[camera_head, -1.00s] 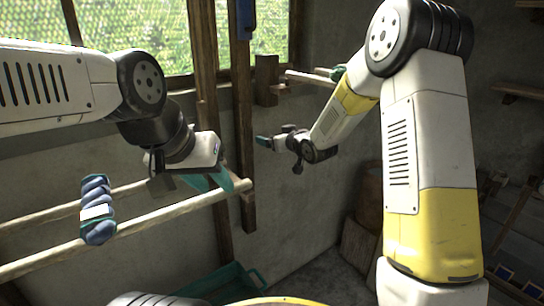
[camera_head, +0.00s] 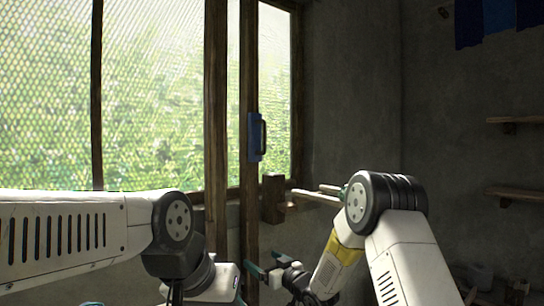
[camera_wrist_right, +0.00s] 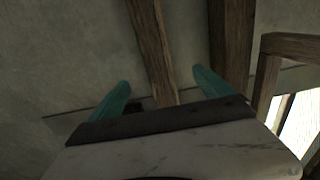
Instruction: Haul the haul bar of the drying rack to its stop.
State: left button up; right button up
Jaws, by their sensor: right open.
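A blue bracket with a dark upright bar (camera_head: 257,137) is fixed to a wooden post in front of the window; I take it for the haul bar. My right gripper (camera_head: 267,264) is below it, near the lower part of the posts, well apart from the bar. Its teal fingers are spread and empty, and they also show in the right wrist view (camera_wrist_right: 159,92) with a wooden post beyond them. My left gripper (camera_head: 225,284) is at the bottom edge, its fingers mostly cut off. The rack's poles are out of the head view.
Two wooden posts (camera_head: 216,120) stand against the meshed window (camera_head: 150,100). A wooden block (camera_head: 273,198) with pale pegs (camera_head: 315,197) sits right of the posts, close to my right arm. Shelves (camera_head: 515,193) are on the right wall.

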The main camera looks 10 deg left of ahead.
aim_at(264, 152)
notch_tip(264, 152, up, 40)
jog(key=shift+f, duration=0.1)
dwell(0.3)
grip_shut()
